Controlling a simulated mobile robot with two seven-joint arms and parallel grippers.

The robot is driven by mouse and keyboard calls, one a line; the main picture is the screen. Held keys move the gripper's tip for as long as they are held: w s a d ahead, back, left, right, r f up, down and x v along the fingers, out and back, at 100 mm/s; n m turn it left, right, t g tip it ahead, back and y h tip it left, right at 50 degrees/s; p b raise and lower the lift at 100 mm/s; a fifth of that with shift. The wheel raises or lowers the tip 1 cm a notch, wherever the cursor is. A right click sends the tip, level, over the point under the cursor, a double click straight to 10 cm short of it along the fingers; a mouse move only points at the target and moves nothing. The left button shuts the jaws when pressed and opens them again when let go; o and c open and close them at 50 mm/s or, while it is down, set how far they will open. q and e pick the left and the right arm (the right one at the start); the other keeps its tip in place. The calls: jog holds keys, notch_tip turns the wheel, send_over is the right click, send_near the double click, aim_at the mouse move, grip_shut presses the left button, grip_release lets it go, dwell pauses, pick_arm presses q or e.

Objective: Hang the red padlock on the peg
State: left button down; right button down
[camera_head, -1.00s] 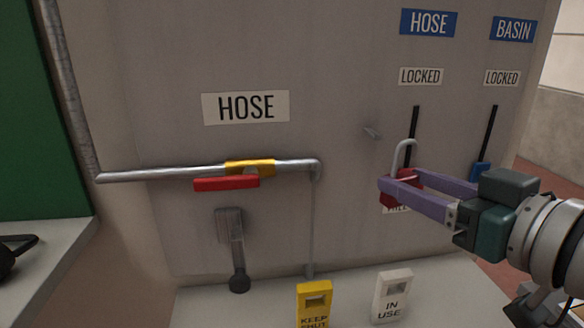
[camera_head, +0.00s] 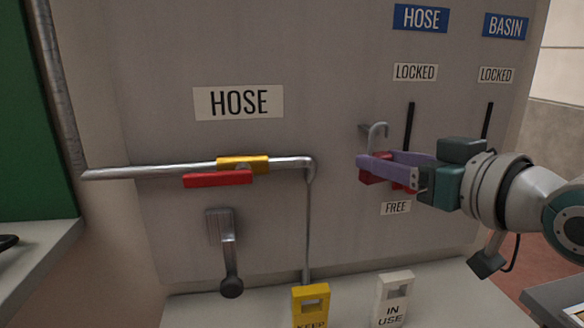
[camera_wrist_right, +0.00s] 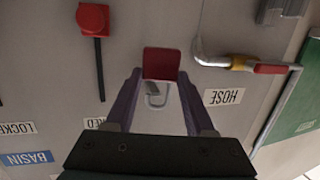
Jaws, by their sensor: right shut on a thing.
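The red padlock (camera_head: 374,175) is upright with its grey shackle (camera_head: 383,131) on top, and its body is partly hidden by my fingers. My right gripper (camera_head: 364,166) is shut on the padlock body. The small grey peg (camera_head: 364,128) sticks out of the panel beside the shackle in the head view. In the right wrist view, the padlock (camera_wrist_right: 161,62) is between the purple fingertips, and the peg (camera_wrist_right: 152,88) appears within the shackle outline. I cannot tell whether the shackle is around the peg. My left gripper is not in view.
A pipe (camera_head: 130,173) with a yellow valve body (camera_head: 242,164) and red handle (camera_head: 218,179) runs left of the peg. A grey lever (camera_head: 224,238) is below it. Yellow (camera_head: 310,297) and white (camera_head: 394,293) tags stand on the ledge. A black slot (camera_head: 409,122) is right of the padlock.

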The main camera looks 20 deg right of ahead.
jog(key=shift+w+d+f+b, duration=0.1)
jog(key=shift+w+d+b, duration=0.1)
jog(key=shift+w+b, duration=0.4)
jog(key=shift+w+d+f+b, duration=0.15)
jog(key=shift+w+b, duration=0.15)
jog(key=shift+w, duration=0.45)
jog(key=shift+w+d, duration=0.15)
jog(key=shift+w, duration=0.35)
jog(key=shift+w+f, duration=0.1)
jog(key=shift+w, duration=0.05)
jog(key=c, duration=0.6)
grip_release()
jog(key=o, duration=0.4)
jog(key=shift+f, duration=0.1)
